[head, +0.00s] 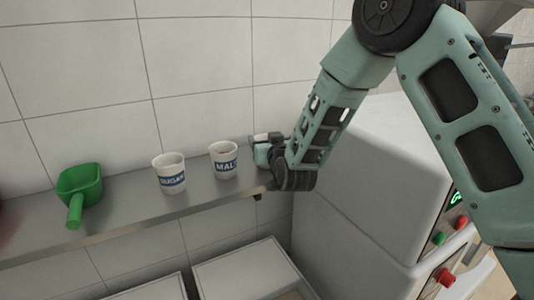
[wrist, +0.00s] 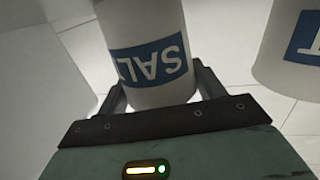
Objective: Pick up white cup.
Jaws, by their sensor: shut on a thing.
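A white cup with a blue band reading "SAL" (wrist: 150,25) stands between the two fingers of my gripper (wrist: 160,82) in the wrist view. The fingers are shut on its sides. In the head view my gripper (head: 268,150) is at the right end of the metal shelf and mostly hides this cup. Whether the cup still touches the shelf cannot be told. A white cup labelled "MALT" (head: 223,168) stands just left of my gripper, and one labelled "SUGAR" (head: 170,187) stands further left. Part of a neighbouring cup (wrist: 285,55) shows at the right in the wrist view.
The metal shelf (head: 125,212) runs along a tiled wall (head: 85,55). A green scoop (head: 80,187) lies at its left. A white oven housing (head: 370,180) with red and green buttons stands close on the right.

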